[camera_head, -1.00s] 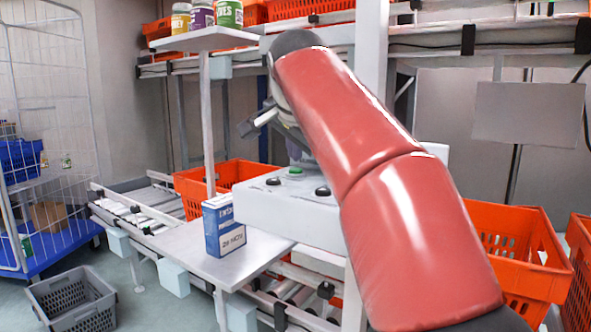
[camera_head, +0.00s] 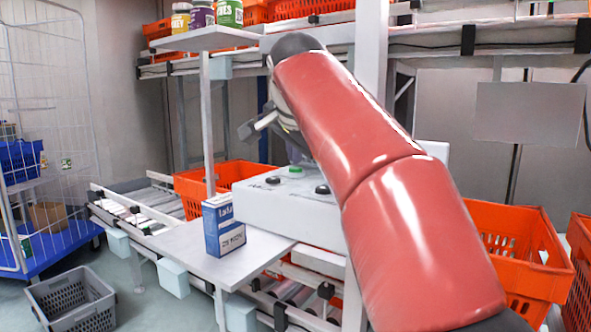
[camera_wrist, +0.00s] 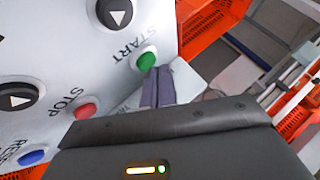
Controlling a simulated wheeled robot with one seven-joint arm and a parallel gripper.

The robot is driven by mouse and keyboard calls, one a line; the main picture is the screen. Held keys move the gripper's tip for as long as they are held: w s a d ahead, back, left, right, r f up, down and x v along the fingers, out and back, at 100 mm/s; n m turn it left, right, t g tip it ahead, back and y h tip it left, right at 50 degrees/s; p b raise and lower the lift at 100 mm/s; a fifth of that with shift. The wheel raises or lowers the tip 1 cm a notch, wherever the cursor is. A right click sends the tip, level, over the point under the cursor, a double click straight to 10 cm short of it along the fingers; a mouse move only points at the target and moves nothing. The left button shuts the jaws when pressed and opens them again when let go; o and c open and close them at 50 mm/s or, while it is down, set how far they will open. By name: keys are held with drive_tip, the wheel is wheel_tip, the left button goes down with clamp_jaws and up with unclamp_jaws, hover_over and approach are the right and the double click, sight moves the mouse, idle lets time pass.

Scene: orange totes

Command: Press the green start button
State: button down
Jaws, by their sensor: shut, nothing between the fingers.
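The green start button (camera_head: 295,169) is on top of a white control box (camera_head: 275,210) in the head view. In the wrist view the green button (camera_wrist: 147,60) sits beside the word START on the white panel (camera_wrist: 55,55). My gripper (camera_wrist: 156,73) is shut and empty, its fingertips right at the near edge of the button. I cannot tell whether they touch it. In the head view the gripper (camera_head: 297,152) points down just above the button, partly hidden by my red arm.
A red stop button (camera_wrist: 86,107), a blue reset button (camera_wrist: 34,158) and black arrow buttons (camera_wrist: 115,13) share the panel. A blue-white carton (camera_head: 224,225) stands left of the box. An orange tote (camera_head: 225,172) stands behind; a post (camera_head: 208,120) holds a shelf with jars.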

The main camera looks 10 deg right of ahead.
sight(295, 177)
drive_tip(key=shift+f+b, duration=0.4)
drive_tip(key=shift+f, duration=0.05)
idle(0.6)
drive_tip(key=shift+r, duration=0.1)
drive_tip(key=shift+r+p, duration=0.75)
drive_tip(key=shift+p, duration=0.2)
wheel_tip(295, 177, up, 5)
drive_tip(key=p, duration=0.4)
idle(0.6)
